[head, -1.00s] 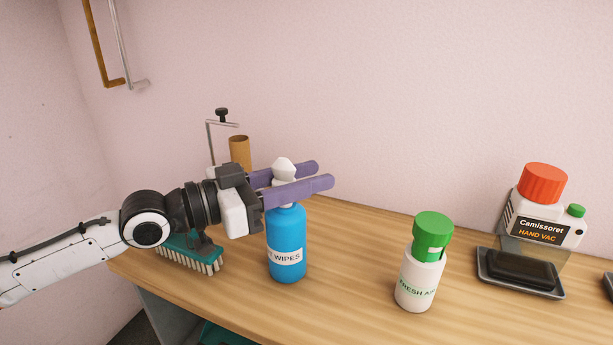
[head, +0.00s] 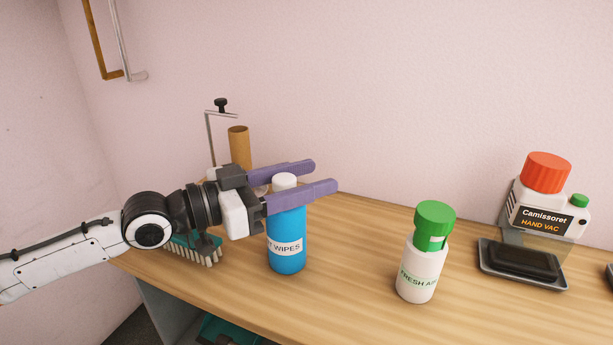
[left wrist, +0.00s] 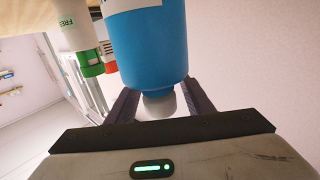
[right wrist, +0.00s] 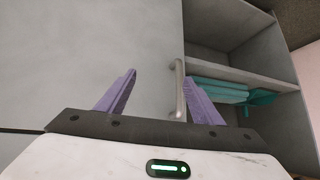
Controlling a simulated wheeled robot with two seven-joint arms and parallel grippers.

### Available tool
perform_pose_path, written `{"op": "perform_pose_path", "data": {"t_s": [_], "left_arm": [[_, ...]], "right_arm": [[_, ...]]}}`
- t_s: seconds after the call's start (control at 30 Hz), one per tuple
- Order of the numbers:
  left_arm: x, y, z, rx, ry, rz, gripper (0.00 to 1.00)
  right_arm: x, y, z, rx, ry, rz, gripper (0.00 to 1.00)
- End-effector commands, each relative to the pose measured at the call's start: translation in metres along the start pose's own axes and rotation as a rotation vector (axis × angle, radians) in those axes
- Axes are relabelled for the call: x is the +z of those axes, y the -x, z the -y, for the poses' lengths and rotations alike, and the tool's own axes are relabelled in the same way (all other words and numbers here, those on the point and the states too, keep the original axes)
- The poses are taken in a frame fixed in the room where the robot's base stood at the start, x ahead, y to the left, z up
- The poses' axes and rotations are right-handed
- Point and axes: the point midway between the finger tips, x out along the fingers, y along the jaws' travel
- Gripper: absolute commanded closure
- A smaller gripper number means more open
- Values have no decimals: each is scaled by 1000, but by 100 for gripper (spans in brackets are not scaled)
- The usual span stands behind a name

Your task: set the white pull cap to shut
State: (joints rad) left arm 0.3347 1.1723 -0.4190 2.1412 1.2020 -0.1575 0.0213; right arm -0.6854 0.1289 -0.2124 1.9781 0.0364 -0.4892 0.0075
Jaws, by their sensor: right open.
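The white pull cap (head: 284,180) is on top of the blue wipes bottle (head: 287,258), which stands upright on the wooden counter. In the head view its rounded top shows low between the fingers, and the near finger hides its lower part. My left gripper (head: 325,176) is level and open, one finger on each side of the cap. In the left wrist view the cap (left wrist: 158,104) sits between the fingers with a gap on both sides. My right gripper (right wrist: 160,74) is open and empty, facing a grey cabinet front (right wrist: 85,65) with a bar handle (right wrist: 179,90).
A white bottle with a green cap (head: 434,218) stands to the right on the counter (head: 350,285). Farther right are a hand vac bottle (head: 540,218) and a dark tray (head: 522,263). A teal brush (head: 200,247) and a cardboard tube (head: 239,146) are near my left arm.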

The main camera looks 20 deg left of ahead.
Motion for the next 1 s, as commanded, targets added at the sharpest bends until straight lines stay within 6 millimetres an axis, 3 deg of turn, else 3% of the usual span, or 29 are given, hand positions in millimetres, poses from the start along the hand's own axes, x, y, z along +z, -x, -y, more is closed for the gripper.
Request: {"op": "perform_pose_path", "data": {"t_s": [0.27, 0.63, 1.0], "left_arm": [[-1, 4, 1, -1, -2, -3, 53], [2, 41, 2, -4, -3, 7, 53], [0, 70, -1, 3, -3, 8, 53]], "right_arm": [[2, -1, -1, 1, 0, 2, 40], [7, -4, -1, 2, 2, 10, 40], [-4, 4, 0, 1, -1, -3, 40]]}}
